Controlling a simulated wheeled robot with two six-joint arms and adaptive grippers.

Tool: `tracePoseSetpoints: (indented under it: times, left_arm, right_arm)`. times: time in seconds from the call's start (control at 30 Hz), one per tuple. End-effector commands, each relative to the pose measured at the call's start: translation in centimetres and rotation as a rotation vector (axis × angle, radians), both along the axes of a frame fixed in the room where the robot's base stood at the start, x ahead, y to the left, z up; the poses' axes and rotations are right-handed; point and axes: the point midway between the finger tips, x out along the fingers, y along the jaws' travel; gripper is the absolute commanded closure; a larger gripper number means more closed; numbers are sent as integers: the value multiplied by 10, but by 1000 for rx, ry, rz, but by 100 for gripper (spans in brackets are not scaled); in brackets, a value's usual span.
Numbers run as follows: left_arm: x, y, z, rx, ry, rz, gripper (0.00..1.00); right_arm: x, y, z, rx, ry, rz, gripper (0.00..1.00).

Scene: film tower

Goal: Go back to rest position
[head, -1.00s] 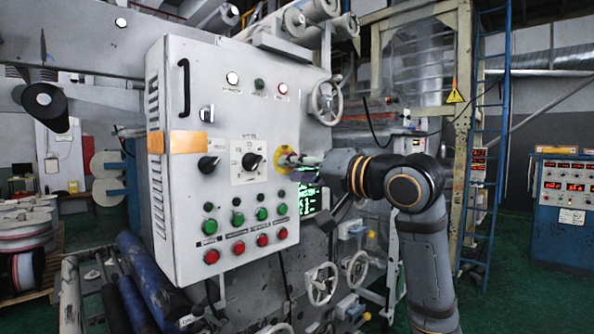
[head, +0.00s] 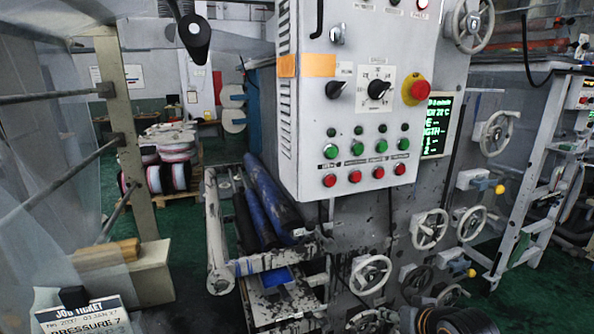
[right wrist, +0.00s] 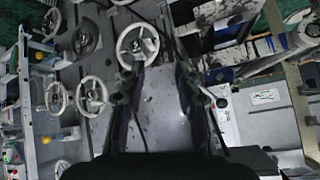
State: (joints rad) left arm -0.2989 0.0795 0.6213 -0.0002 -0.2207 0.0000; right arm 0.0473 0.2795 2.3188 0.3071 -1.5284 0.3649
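My right arm shows only as a dark piece with orange bands (head: 455,320) at the bottom edge of the head view, below the control cabinet. In the right wrist view my right gripper (right wrist: 158,85) has its two dark fingers apart, with nothing seen between them. A handwheel (right wrist: 137,45) and grey machine surface lie beyond the fingers. The control cabinet (head: 300,170) carries a red emergency button on a yellow base (head: 415,89), a black rotary selector (head: 378,88), and rows of green and red buttons. My left gripper is in neither view.
A lit green-text screen (head: 437,125) is right of the cabinet. Several handwheels (head: 430,229) stick out from the machine's lower front. Blue rollers (head: 268,198) lie left of them. A job ticket sign (head: 82,315) stands at the lower left. Green floor (head: 180,235) is open behind.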

Motion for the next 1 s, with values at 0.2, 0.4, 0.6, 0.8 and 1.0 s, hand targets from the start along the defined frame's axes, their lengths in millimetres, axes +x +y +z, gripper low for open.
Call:
tracePoseSetpoints:
  times: [0.2, 0.4, 0.6, 0.8, 1.0]
  left_arm:
    - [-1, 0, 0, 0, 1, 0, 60]
    - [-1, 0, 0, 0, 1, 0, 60]
    - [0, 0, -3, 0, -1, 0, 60]
    - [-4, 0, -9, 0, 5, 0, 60]
    - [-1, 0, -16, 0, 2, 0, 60]
  right_arm:
    - [-93, -6, -99, -155, 230, 57, 67]
    - [-166, -14, -145, -254, 394, 110, 67]
    - [-194, -23, -202, -302, 490, 139, 67]
    - [-188, -31, -288, -295, 522, 132, 67]
    - [-207, -42, -402, -286, 567, 126, 67]
